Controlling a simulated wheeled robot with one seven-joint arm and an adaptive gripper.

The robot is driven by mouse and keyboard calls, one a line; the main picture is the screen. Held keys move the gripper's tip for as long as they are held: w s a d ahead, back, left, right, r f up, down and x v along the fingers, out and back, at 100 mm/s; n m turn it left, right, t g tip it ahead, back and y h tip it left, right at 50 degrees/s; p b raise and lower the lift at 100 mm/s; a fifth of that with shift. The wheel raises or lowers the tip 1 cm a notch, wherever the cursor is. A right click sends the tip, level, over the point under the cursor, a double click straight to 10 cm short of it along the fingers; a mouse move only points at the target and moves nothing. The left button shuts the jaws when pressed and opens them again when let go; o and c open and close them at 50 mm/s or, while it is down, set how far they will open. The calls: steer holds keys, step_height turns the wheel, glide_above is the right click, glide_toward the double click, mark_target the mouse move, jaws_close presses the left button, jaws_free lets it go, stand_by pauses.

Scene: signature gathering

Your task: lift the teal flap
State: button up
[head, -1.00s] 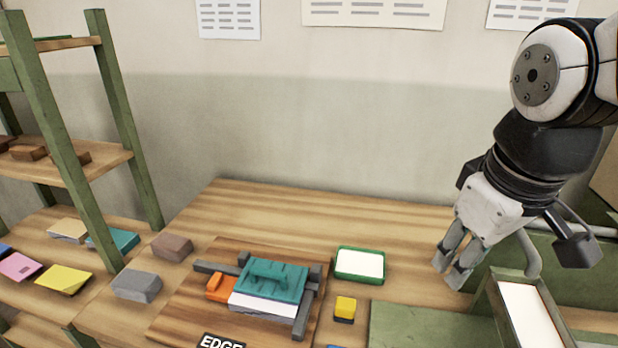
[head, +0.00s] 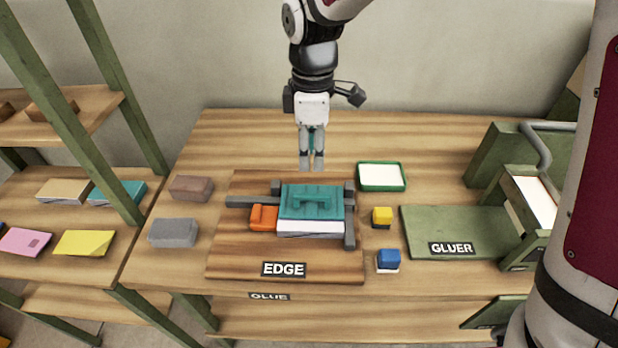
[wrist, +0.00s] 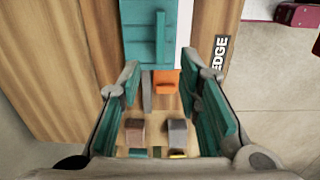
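The teal flap (head: 300,203), with a raised teal handle on top, lies on a white block of pages (head: 310,228) between grey clamp bars on the EDGE board (head: 240,256). In the wrist view the flap (wrist: 137,45) shows at the top, with its handle ridge running up the picture. My gripper (head: 312,165) points down above the back of the board, behind the flap and apart from it. In the wrist view my gripper (wrist: 174,68) has its teal-padded fingers spread wide with nothing held between them.
An orange block (head: 263,218) sits left of the flap. A green-rimmed tray (head: 381,187), a yellow block (head: 382,216) and a blue block (head: 388,259) stand to its right. The green gluer (head: 460,225) is farther right. Brown (head: 190,188) and grey (head: 174,232) blocks lie left.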

mark_target(312, 195)
step_height(312, 195, down, 11)
steer(key=shift+f+p, duration=0.2)
steer(key=shift+p, duration=0.35)
jaws_close()
